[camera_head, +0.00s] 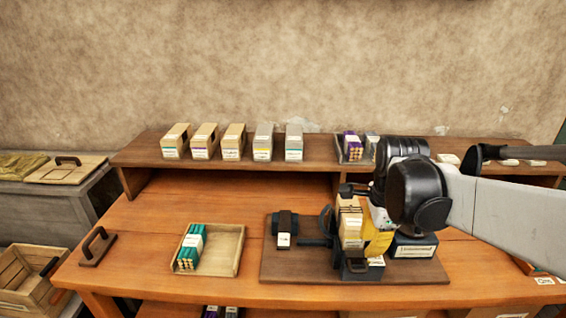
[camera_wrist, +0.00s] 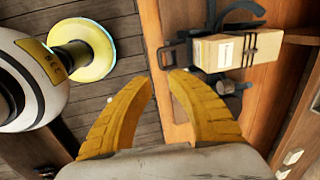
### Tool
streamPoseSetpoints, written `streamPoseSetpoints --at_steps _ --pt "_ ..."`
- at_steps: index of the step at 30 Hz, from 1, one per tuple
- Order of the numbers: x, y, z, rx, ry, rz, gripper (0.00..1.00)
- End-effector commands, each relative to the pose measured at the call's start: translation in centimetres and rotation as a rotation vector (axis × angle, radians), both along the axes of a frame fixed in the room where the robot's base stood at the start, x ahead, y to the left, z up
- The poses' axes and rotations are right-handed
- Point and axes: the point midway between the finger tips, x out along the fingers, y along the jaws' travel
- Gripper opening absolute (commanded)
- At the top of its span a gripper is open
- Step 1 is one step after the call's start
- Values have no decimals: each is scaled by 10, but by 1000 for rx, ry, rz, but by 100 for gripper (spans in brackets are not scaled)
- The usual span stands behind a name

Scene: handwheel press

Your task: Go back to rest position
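My gripper shows in the wrist view (camera_wrist: 161,78) with its two yellow fingers spread apart and nothing between them. In the head view its yellow part (camera_head: 378,243) is just right of the press, partly hidden by my black wrist. The handwheel press (camera_head: 328,222) stands on a dark wooden board (camera_head: 300,268).
A wooden tray (camera_head: 232,250) with green-banded sticks (camera_head: 190,247) lies left of the board. Several cartons (camera_head: 234,141) line the back shelf (camera_head: 140,152). A dark blue box (camera_head: 414,247) sits right of the press. A crate (camera_head: 30,280) stands at far left.

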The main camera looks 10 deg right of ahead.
Motion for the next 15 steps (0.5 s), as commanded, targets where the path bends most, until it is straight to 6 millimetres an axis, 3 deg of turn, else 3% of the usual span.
streamPoseSetpoints --at_steps 5,15 --pt "-6 14 6 -33 -31 149 20" --pt "-53 96 22 -416 -235 1243 20"
